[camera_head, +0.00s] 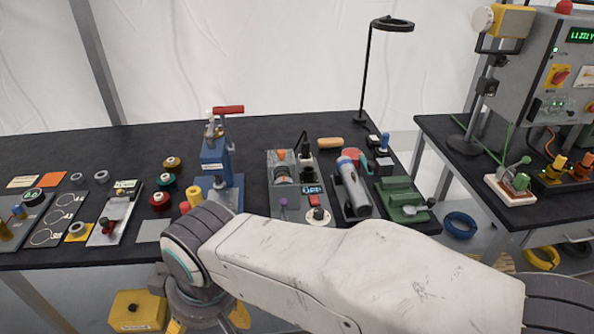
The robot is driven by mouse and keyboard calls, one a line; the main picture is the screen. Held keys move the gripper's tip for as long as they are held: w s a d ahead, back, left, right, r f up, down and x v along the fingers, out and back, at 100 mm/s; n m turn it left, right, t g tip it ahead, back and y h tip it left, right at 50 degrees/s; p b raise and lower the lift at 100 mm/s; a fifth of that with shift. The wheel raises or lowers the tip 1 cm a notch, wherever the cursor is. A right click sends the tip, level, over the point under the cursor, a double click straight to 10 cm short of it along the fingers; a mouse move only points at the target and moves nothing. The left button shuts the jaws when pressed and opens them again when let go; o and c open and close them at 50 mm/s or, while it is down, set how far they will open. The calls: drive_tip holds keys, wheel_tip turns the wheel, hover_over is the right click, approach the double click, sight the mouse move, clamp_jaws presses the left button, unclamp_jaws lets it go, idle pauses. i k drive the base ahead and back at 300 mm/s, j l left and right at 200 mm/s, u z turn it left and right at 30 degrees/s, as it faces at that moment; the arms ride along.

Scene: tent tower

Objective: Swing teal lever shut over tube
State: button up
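A grey tube (353,188) lies in a dark holder on the black table, right of centre. A small teal part (366,164), which looks like the lever, shows at the tube's far end beside a red round piece (350,154). It appears to stand off to the side rather than lie across the tube, but it is too small to be sure. My gripper (200,318) hangs at the bottom left, in front of the table's front edge and well away from the tube. It is cut off by the frame, and its fingers cannot be made out.
A grey control box (296,190) stands left of the tube and a green fixture (402,200) right of it. A blue press with a red handle (217,160) rises further left. A black lamp (366,70) stands behind. My arm crosses the foreground.

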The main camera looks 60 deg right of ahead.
sight(369, 166)
drive_tip(key=z, duration=1.75)
